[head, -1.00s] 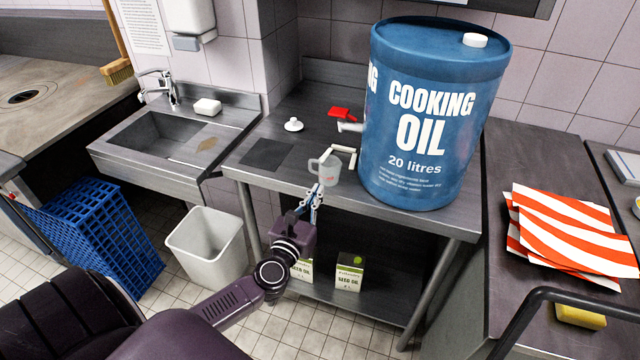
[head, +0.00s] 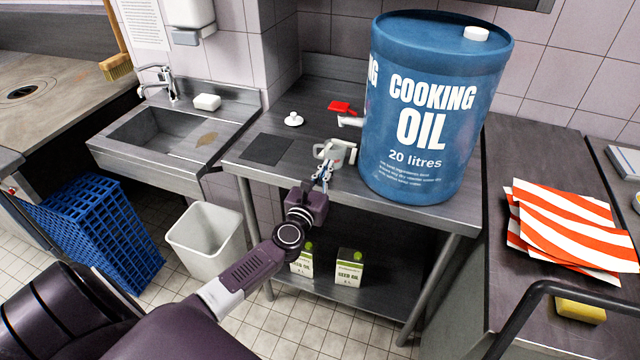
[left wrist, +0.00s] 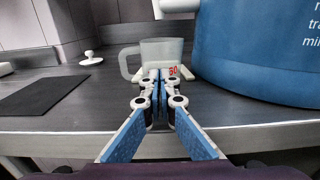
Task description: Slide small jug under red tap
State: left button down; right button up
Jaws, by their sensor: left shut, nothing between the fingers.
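The small jug (head: 335,151) is a clear, greyish measuring jug with red marks. It stands upright on the steel table, handle to the left; it also shows in the left wrist view (left wrist: 160,55). The red tap (head: 340,106) is on the left side of the blue oil drum (head: 425,110). Its pale spout (head: 350,122) is above and slightly behind the jug in the head view. My left gripper (head: 323,178) is shut and empty, its fingertips (left wrist: 161,78) at the jug's near side, seemingly touching it. My right gripper is not in view.
A pale bracket (left wrist: 186,72) lies around the jug's base, partly hidden. A dark mat (head: 267,149) and a small white knobbed lid (head: 293,119) lie to the left. The drum stands close on the right. The table's front edge (head: 420,217) is under my gripper.

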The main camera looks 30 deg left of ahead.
aim_at(334, 157)
pick_arm(q)
jog(key=b+x, duration=0.1)
jog(key=x, duration=0.4)
jog(key=shift+w, duration=0.25)
